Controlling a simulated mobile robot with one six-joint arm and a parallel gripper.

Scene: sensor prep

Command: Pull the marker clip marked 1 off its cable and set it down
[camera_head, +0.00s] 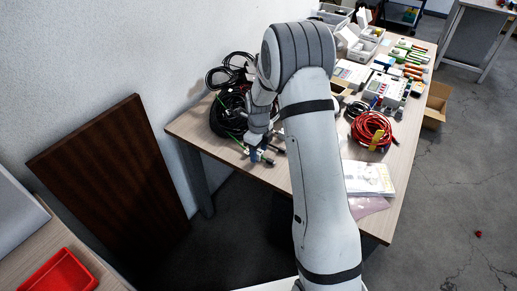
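My gripper (256,156) is low over the near left part of the wooden table (205,127), beside the black coiled cables (227,114). Its fingers are small and partly hidden by my arm, so I cannot tell whether they are open or shut or hold anything. Thin cable ends with dark plugs lie around the gripper, one with a small green part (243,149). A marker clip marked 1 cannot be made out. A red coiled cable (368,129) with a yellow tag (377,139) lies to the right of my arm.
A white booklet (367,178) lies at the table's near right edge. A grey device (389,89), orange-handled tools and white boxes crowd the far part. A brown board (108,180) leans by the wall. A red tray (60,273) is at lower left.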

